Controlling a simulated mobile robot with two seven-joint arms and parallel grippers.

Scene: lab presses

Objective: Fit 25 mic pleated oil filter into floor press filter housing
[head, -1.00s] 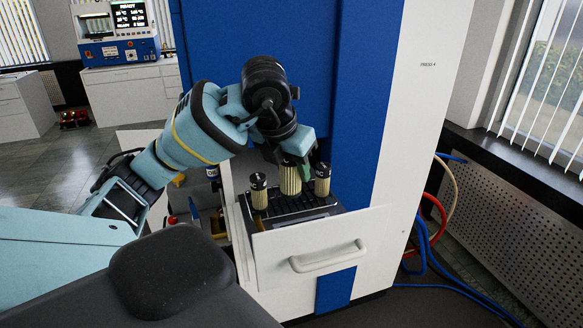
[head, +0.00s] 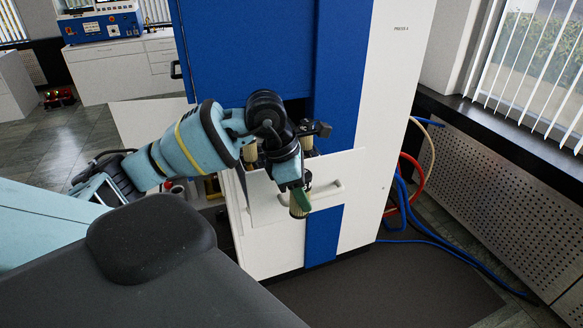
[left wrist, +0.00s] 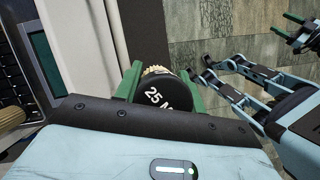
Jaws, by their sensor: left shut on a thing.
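My left gripper (head: 300,200) is shut on a pleated oil filter (head: 299,208), cream-coloured with a black cap. It holds the filter in the air in front of the open drawer's white front. In the left wrist view, the black cap (left wrist: 165,92) marked "25 M…" sits between the green fingers; the rest of the text is hidden. Other filters stand in the drawer, one at left (head: 250,151) and one at right (head: 307,143), partly hidden by my arm. My right gripper (left wrist: 295,30) shows at the left wrist view's edge, its green fingertips apart. I cannot make out the filter housing.
The open drawer (head: 265,205) juts from a tall blue and white cabinet (head: 385,120) labelled as a press. Red and blue hoses (head: 405,190) run to the floor at its right. A perforated radiator cover (head: 500,185) lines the window wall. Floor before the drawer is clear.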

